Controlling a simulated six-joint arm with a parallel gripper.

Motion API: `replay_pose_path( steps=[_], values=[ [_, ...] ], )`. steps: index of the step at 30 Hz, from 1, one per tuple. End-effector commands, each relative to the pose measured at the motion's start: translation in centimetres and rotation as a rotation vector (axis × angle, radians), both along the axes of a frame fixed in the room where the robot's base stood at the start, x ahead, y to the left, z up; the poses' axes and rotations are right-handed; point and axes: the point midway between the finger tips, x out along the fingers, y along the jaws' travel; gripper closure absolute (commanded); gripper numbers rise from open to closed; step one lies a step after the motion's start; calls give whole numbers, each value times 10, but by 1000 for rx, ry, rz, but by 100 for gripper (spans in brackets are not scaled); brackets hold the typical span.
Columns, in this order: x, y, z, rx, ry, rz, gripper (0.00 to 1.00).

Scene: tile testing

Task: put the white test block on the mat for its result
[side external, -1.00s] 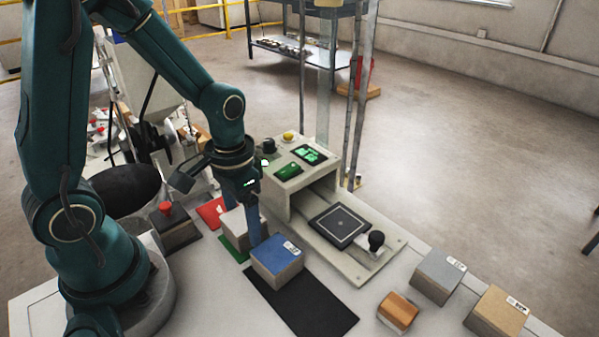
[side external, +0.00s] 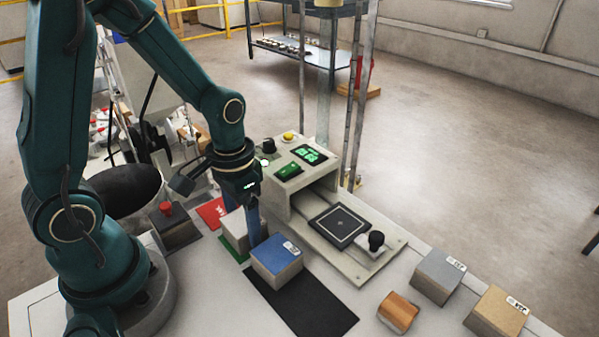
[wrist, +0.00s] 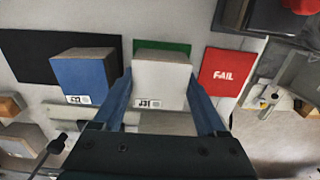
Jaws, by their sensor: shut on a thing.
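My gripper (wrist: 172,105) is shut on the white test block (wrist: 161,80), with one blue finger on each side of it. In the side view the white block (side external: 235,228) is partly hidden behind a finger. It is over the green mat (wrist: 160,46), whose edge shows around it; whether its base touches the mat is hard to tell. The red FAIL mat (wrist: 227,68) lies beside it, bare. The tester (side external: 298,182) has a green-lit screen (side external: 310,155).
A blue-topped block (side external: 277,257) stands close beside my gripper on the black mat (side external: 312,308). The tester's tray (side external: 340,225) is out and empty. Grey (side external: 438,276), tan (side external: 496,314) and orange (side external: 398,312) blocks stand at the right. A red-buttoned box (side external: 173,230) stands at the left.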

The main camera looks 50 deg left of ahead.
Motion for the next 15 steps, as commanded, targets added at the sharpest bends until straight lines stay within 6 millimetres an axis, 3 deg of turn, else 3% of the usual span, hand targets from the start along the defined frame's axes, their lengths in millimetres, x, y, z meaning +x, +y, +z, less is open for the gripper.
replay_pose_path(
  steps=[15],
  values=[
    [0, 0, -4, 0, 1, 0, 100]
  ],
)
